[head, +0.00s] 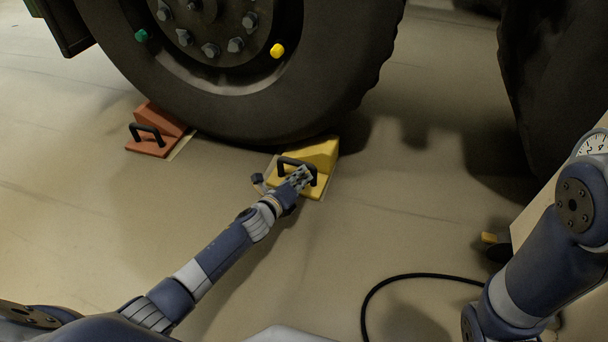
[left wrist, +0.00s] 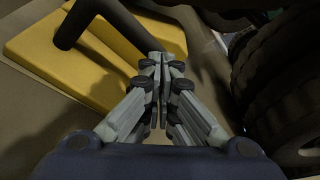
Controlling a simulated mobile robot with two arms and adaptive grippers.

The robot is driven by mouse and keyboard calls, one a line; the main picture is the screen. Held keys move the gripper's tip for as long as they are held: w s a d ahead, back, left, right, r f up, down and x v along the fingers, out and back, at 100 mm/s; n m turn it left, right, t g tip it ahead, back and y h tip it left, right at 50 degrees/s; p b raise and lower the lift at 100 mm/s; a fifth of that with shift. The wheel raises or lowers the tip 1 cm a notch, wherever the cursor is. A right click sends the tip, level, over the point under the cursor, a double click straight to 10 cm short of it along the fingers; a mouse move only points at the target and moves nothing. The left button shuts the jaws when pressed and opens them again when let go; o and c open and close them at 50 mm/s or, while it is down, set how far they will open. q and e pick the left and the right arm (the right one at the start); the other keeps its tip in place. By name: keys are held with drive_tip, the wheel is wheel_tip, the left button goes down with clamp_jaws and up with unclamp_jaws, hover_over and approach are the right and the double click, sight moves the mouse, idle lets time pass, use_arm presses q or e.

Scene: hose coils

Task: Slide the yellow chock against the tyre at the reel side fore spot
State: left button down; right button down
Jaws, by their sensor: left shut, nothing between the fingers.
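The yellow chock (head: 313,154) stands on the floor at the right foot of the big tyre (head: 240,115), its ramp at the tyre's tread; whether they touch I cannot tell. It has a black handle. My left gripper (head: 303,176) is shut and empty at the near side of the chock, by the handle. In the left wrist view the shut fingers (left wrist: 160,62) are in front of the chock's yellow base (left wrist: 62,62) and handle. An orange-red chock (head: 160,132) with a black handle stands at the tyre's left foot. My right gripper is not in view.
Pale marked patches show on the floor beside both chocks. A second tyre (head: 555,80) stands at the right. The floor left of my arm is clear.

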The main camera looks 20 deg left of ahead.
use_arm(q)
drive_tip(key=shift+s+p, duration=0.6)
drive_tip(key=shift+s, duration=1.6)
drive_tip(key=v, duration=1.2)
drive_tip(key=shift+r, duration=0.1)
